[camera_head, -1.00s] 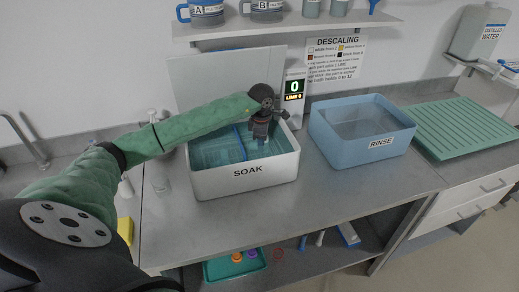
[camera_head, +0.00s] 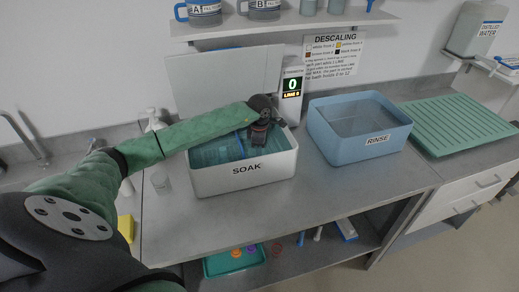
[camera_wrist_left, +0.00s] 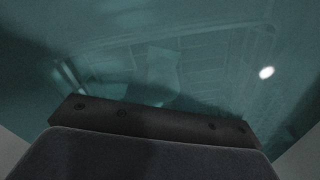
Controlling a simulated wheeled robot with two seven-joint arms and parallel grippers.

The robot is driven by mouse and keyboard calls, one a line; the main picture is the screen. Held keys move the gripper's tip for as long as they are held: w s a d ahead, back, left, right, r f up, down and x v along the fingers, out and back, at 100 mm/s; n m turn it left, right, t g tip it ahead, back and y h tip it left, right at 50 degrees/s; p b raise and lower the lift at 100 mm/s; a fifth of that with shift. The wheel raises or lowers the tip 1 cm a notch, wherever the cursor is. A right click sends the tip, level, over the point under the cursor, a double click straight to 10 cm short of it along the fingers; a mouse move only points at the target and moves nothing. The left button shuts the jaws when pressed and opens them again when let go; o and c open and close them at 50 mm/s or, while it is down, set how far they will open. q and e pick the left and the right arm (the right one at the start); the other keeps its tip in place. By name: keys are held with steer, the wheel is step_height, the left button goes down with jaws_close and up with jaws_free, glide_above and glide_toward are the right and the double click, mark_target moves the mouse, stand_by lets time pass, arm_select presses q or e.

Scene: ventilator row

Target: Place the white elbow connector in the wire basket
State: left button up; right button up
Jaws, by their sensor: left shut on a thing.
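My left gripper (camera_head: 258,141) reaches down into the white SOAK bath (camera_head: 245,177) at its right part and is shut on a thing. In the left wrist view a pale, blurred shape (camera_wrist_left: 163,70), which looks like the white elbow connector, shows straight ahead of the gripper under the teal liquid. Its exact outline is hard to make out. The wire basket (camera_wrist_left: 205,60) shows as faint bars under the liquid around and beyond the pale shape. In the head view a blue basket edge (camera_head: 241,144) shows left of the gripper. My right gripper is not in view.
The blue RINSE tub (camera_head: 375,140) stands right of the bath, with a green ribbed drain mat (camera_head: 460,125) beyond it. A raised lid or panel (camera_head: 215,75) and a display reading 0 (camera_head: 291,86) stand behind. The counter front is clear.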

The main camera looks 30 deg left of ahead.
arm_select(q)
steer(key=o, duration=1)
steer(key=shift+c, duration=0.2)
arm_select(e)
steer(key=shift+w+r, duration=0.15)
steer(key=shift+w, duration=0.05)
arm_select(q)
steer(key=shift+r, duration=0.15)
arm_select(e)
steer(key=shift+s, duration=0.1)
arm_select(q)
step_height(320, 180, up, 11)
steer(key=shift+f+p, duration=0.1)
steer(key=shift+p, duration=0.95)
steer(key=shift+r, duration=0.55)
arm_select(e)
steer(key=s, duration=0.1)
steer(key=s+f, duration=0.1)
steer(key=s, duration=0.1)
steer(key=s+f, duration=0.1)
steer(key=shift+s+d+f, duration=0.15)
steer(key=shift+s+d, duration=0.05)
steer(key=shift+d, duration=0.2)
